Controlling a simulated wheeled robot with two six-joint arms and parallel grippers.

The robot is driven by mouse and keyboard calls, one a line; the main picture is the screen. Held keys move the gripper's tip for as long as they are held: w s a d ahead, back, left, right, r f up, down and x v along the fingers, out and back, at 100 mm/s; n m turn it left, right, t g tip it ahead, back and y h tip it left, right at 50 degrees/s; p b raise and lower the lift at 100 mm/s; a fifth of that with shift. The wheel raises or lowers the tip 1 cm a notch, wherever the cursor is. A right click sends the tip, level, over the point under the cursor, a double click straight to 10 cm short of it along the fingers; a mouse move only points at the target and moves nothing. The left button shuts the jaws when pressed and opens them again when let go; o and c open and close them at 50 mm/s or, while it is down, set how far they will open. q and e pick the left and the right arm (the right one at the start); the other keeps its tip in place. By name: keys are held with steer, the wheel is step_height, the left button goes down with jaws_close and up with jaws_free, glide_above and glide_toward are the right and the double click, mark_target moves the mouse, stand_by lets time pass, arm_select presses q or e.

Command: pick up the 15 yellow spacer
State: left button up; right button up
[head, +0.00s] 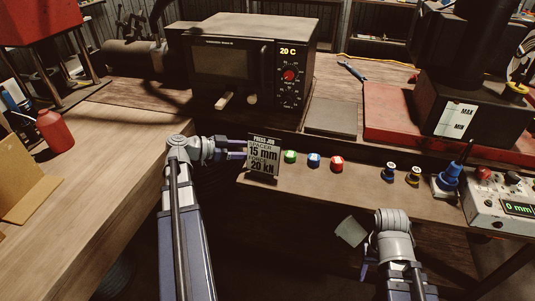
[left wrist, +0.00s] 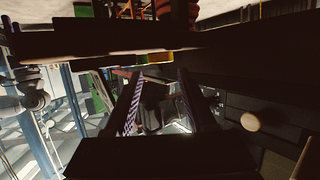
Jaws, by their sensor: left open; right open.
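A small dark spacer with a yellow-gold band (head: 414,175) stands on the front ledge of the bench, right of centre in the head view. A similar dark spacer with a bluish tint (head: 389,172) stands just left of it. My left gripper (head: 237,149) is beside the left edge of the job sign, well left of the spacers, open and empty. Its two spread fingers also show in the left wrist view (left wrist: 163,105). My right gripper (head: 369,271) is low in front of the ledge, below the spacers and apart from them; its fingers are mostly hidden by its arm.
The job sign (head: 263,157) reads spacer 15 mm, 20 kN. Green (head: 290,156), blue (head: 314,160) and red (head: 337,163) pieces stand along the ledge. A blue fitting (head: 449,180) and a gauge box (head: 507,203) stand right of the yellow spacer. An oven (head: 250,60) stands behind.

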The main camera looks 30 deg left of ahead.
arm_select(q)
steer(key=b+x, duration=0.1)
steer(key=x, duration=0.4)
steer(key=shift+a+f+b, duration=0.15)
steer(key=shift+b, duration=0.2)
jaws_close()
